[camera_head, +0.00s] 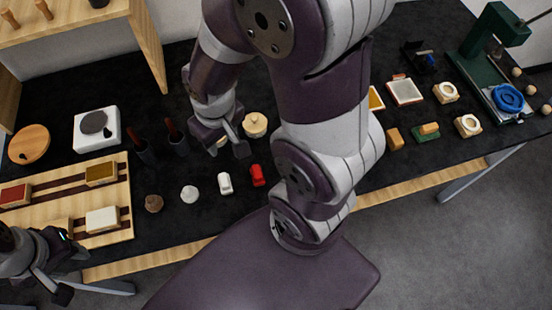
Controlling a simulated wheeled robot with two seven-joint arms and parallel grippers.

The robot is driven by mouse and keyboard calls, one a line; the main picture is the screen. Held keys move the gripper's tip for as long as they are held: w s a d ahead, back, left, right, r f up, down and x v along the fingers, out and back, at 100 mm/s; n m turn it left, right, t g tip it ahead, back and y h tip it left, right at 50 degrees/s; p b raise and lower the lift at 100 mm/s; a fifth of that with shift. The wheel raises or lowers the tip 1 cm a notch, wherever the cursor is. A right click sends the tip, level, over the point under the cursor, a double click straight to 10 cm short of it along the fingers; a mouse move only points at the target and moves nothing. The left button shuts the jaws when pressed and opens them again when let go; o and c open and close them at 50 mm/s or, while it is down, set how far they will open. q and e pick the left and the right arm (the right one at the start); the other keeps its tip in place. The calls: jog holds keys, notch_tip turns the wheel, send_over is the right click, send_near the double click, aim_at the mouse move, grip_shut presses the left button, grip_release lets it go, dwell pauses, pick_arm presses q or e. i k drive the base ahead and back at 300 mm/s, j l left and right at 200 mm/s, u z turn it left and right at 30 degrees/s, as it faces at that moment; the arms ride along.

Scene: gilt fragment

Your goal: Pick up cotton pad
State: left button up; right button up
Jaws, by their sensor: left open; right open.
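A small white rounded piece (189,195), which may be the cotton pad, lies on the dark table top near the front edge. My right gripper (225,146) is open above the table, beyond that piece and to its right. A small pale object (221,142) shows by the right gripper's fingers; I cannot tell what it is or whether they touch it. My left gripper (68,272) is open at the lower left, in front of a wooden rack, and looks empty. My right arm hides the middle of the table.
A brown lump (154,203), a white piece (225,183) and a red piece (257,175) lie near the white rounded piece. Dark cups (179,146) and a lidded pale pot (255,125) stand behind. The wooden rack (125,190) holds several blocks. A green press (482,70) stands far right.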

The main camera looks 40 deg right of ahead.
aim_at(154, 204)
jog(key=z, duration=1.5)
jog(key=j+u, duration=0.15)
jog(key=u, duration=0.2)
jog(key=k+j+u, duration=0.1)
jog(key=u, duration=0.25)
jog(key=j+u, duration=0.25)
jog(key=u, duration=0.15)
jog(key=j+z, duration=0.1)
jog(key=z, duration=1.7)
jog(key=k+j+z, duration=0.2)
jog(key=j, duration=0.2)
jog(key=k+j+z, duration=0.15)
jog(key=k+j, duration=0.15)
